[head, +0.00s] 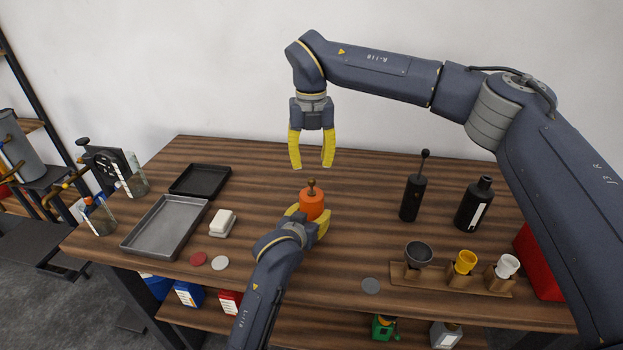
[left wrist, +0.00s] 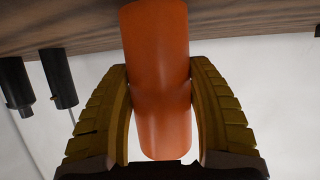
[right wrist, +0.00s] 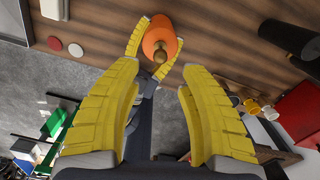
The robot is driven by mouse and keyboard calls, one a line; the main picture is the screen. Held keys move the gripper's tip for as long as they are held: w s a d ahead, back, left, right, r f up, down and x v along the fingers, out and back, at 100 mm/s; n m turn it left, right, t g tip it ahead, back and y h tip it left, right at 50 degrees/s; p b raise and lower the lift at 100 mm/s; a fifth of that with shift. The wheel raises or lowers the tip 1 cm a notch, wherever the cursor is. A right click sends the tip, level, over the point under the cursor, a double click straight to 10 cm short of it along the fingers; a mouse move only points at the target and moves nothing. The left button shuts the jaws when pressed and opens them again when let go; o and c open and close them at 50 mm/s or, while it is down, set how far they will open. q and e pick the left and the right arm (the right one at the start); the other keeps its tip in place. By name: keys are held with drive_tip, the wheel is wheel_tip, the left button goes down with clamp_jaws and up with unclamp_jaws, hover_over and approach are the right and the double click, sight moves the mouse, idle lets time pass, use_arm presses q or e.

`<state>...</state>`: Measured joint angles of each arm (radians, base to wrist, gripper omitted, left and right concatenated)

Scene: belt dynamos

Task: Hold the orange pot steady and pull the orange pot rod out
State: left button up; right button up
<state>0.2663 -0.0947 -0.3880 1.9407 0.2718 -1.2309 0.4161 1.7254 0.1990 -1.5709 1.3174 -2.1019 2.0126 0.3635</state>
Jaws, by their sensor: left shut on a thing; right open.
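The orange pot (head: 312,205) stands upright on the wooden table. Its brass-brown rod (head: 312,187) sticks up from the top with a round knob. My left gripper (head: 309,219) is shut on the orange pot, one yellow finger on each side; the left wrist view shows both fingers against the orange wall (left wrist: 161,75). My right gripper (head: 312,166) is open and empty, pointing down above and behind the pot. In the right wrist view the pot (right wrist: 161,36) and its rod knob (right wrist: 160,55) show beyond the open fingers (right wrist: 157,90).
A black bottle with a thin rod (head: 412,198) and a labelled black bottle (head: 474,204) stand to the right. A wooden rack with cups (head: 450,280) is at the front right. A grey tray (head: 166,227), black tray (head: 200,180) and white block (head: 222,222) lie left.

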sight(312, 179)
drive_tip(key=shift+f, duration=3)
drive_tip(key=shift+o, duration=0.3)
clamp_jaws()
